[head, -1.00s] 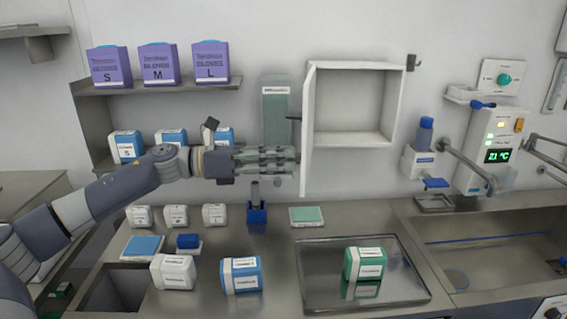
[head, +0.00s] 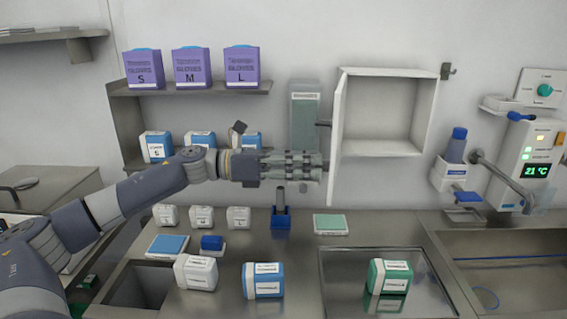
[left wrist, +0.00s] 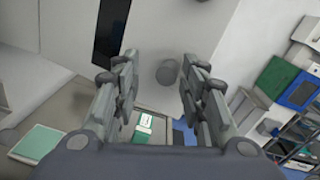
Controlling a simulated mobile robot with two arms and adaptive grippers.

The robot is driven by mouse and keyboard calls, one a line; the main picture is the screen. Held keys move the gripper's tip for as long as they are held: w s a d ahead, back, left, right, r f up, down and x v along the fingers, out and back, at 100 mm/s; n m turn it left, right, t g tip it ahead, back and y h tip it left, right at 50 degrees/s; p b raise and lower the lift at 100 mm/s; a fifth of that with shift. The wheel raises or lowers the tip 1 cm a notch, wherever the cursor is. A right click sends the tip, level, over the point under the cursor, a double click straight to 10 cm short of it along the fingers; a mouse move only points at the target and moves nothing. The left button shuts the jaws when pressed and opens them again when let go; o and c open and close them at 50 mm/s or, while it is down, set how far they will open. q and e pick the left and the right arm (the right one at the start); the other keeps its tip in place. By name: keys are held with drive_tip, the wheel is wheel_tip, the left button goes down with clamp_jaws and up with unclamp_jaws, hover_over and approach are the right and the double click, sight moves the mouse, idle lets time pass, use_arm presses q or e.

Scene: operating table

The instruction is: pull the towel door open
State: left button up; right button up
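The white towel cabinet (head: 380,150) on the wall stands open with an empty-looking inside. Its white door (head: 337,140) is swung out on the left side and seen nearly edge-on. A dark handle (head: 323,124) sticks out from the door's left face. My left gripper (head: 320,166) is just left of the door and below the handle; whether it touches the door is unclear. In the left wrist view my left gripper (left wrist: 155,85) has its fingers spread, with nothing clamped. A grey cylinder (left wrist: 167,72) shows beyond and between the fingers. My right gripper is not in view.
A shelf holds purple glove boxes (head: 192,68). Below, the counter carries white and blue boxes (head: 263,280) and a tray (head: 335,270) with a green box (head: 389,277). A sink is at right.

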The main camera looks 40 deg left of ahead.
use_arm(q)
drive_tip(key=v, duration=1.1)
drive_tip(key=shift+s+a, duration=0.2)
drive_tip(key=shift+a, duration=0.05)
idle(0.5)
